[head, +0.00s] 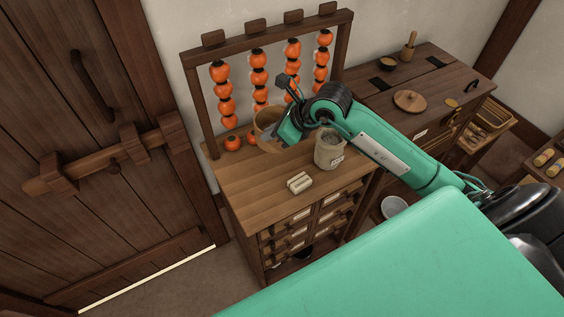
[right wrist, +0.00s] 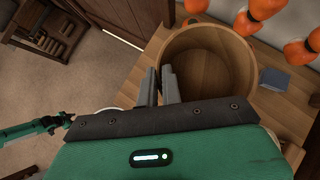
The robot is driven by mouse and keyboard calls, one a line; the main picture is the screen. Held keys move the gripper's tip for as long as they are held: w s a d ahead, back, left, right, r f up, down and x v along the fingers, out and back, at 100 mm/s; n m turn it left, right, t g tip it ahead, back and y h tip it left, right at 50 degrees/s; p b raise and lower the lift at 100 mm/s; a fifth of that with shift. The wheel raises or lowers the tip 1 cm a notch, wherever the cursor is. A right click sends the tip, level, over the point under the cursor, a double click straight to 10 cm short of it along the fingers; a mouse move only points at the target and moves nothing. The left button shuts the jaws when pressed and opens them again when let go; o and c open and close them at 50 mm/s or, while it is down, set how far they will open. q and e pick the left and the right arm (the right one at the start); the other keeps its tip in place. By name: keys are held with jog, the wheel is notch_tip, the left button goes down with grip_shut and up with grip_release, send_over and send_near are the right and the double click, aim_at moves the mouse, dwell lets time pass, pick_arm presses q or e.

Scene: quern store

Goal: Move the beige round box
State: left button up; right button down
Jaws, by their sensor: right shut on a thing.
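The beige round box (head: 267,127) is an open, round wooden tub at the back left of the drawer chest's top. My right gripper (head: 287,135) is shut on its wall, on the side toward the picture's right. In the right wrist view the two fingers (right wrist: 163,86) sit at the near left rim of the box (right wrist: 208,62), which looks empty inside. Whether its base touches the top is hard to tell. A green arm of mine with a dark end (right wrist: 60,122) shows small at left in the right wrist view; its jaws are unclear.
A wooden rack (head: 197,112) with strings of orange fruit stands close behind the box. A grey labelled jar (head: 329,152) stands right of it, under my arm. Pale blocks (head: 299,183) lie near the front. The top's front left (head: 243,190) is clear.

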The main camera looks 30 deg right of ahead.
notch_tip(320, 180, down, 16)
jog(key=p, duration=0.5)
jog(key=shift+r, duration=0.1)
jog(key=shift+f, duration=0.3)
jog(key=c, duration=1.6)
grip_release()
